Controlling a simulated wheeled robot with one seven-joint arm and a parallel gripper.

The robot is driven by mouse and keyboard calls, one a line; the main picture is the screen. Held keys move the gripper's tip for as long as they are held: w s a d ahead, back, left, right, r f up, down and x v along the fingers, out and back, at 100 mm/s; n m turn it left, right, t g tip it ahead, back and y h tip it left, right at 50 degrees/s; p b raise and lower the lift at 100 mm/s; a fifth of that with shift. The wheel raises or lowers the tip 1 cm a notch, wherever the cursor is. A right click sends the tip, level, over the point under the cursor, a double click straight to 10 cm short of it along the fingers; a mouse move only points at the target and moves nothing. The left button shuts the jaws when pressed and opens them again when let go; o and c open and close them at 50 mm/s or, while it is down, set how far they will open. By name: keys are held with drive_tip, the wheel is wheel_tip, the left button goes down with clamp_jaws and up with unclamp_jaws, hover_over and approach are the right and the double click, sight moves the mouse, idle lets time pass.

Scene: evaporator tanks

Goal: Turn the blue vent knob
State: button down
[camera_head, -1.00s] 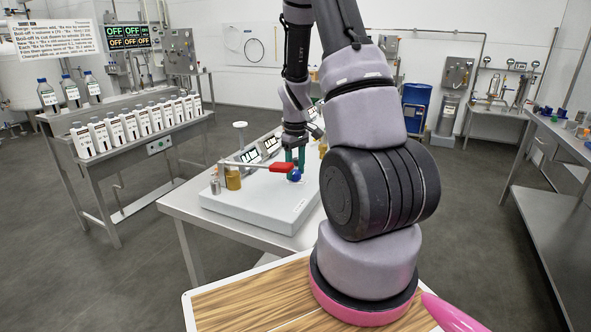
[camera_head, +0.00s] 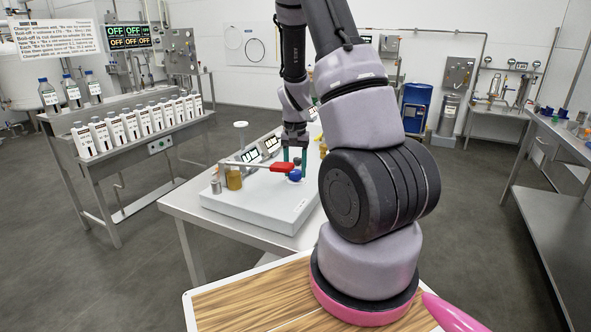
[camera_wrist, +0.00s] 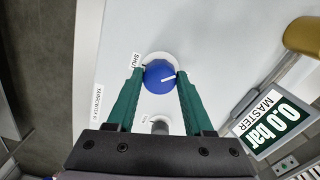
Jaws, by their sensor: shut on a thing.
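The blue vent knob (camera_wrist: 157,79) sits in a pale round collar on a white panel in the wrist view. Its white pointer line points to the right and slightly up in that view. A "SHUT" label (camera_wrist: 135,61) lies at its upper left, and a smaller label below it is too small to read. My gripper (camera_wrist: 161,75) has its green fingers on both sides of the knob, shut on it. In the head view the knob (camera_head: 295,176) shows at the tips of my gripper (camera_head: 295,166), beside a red lever handle (camera_head: 285,167).
A grey post (camera_wrist: 160,127) stands near the knob between my fingers. A "0.0 bar MASTER" display (camera_wrist: 267,122) and a brass cylinder (camera_wrist: 303,35) are to the right. The white base (camera_head: 262,213) rests on a steel table. A bottle bench (camera_head: 150,140) stands left.

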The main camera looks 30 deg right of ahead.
sight(295, 172)
drive_tip(key=m, duration=0.4)
drive_tip(key=shift+w, duration=0.15)
drive_tip(key=shift+m, duration=2.1)
drive_tip(key=shift+c, duration=1.4)
unclamp_jaws()
drive_tip(key=shift+r, duration=0.15)
wheel_tip(295, 172, up, 11)
drive_tip(key=shift+f, duration=0.2)
